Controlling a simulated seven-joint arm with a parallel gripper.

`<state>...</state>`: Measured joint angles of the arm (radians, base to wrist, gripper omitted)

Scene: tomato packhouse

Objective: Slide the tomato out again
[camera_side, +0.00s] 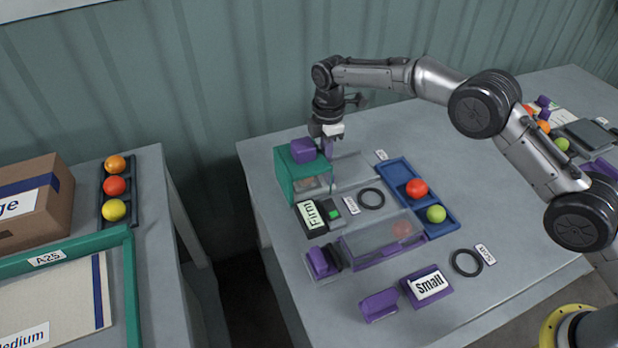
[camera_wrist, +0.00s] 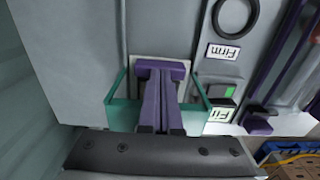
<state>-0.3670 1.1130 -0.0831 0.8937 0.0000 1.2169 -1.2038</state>
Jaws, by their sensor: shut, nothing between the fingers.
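A red tomato (camera_side: 402,229) shows dimly through the clear cover of a purple-edged channel (camera_side: 372,258). A purple push handle (camera_side: 318,262) stands at the channel's left end, apart from the tomato. My gripper (camera_side: 327,152) is shut and empty, pointing down at the green housing (camera_side: 286,176) at the back left of the table. A purple block (camera_side: 303,150) sits on top of this housing, just left of my fingers. In the wrist view, purple shapes lie between the green walls (camera_wrist: 203,97); I cannot tell whether my fingers touch the block.
A blue tray (camera_side: 398,170) holds a red tomato (camera_side: 417,187) and a green tomato (camera_side: 436,214). A "Firm" sign box (camera_side: 312,217) with a green light stands before the housing. Black rings (camera_side: 371,199) and a "Small" block (camera_side: 428,285) lie nearby.

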